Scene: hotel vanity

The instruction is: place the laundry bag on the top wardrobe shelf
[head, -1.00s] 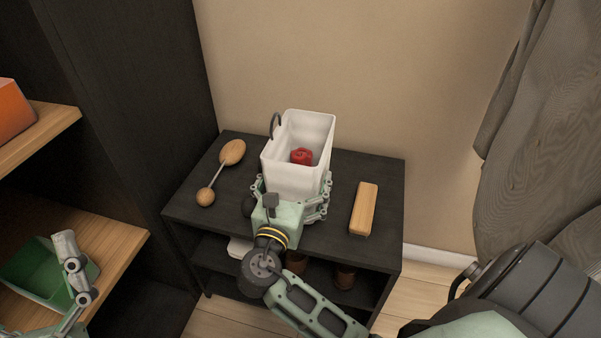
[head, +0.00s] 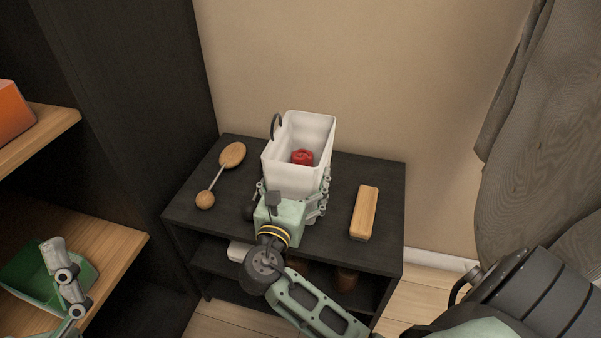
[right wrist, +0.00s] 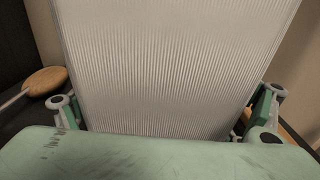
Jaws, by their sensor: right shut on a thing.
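The white laundry bag (head: 292,180) is an open-topped, box-like bag with a dark curved handle and a red item (head: 302,157) inside. It is upright at the dark low table, and I cannot tell whether its base touches the top. My right gripper (head: 292,199) is shut on its near lower part, a finger on each side. In the right wrist view the bag's ribbed white wall (right wrist: 170,70) fills the space between the fingers. The wardrobe (head: 105,85) is at the left; its top shelf is not clearly in view. My left gripper (head: 60,262) is at lower left by a green bin; its jaw state is unclear.
The dark table (head: 335,200) also carries a wooden-headed brush (head: 232,154) at left and a wooden block-shaped brush (head: 364,212) at right. Wooden wardrobe shelves hold an orange box (head: 12,112) and the green bin (head: 30,272). A grey curtain-like cloth (head: 530,130) hangs at right.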

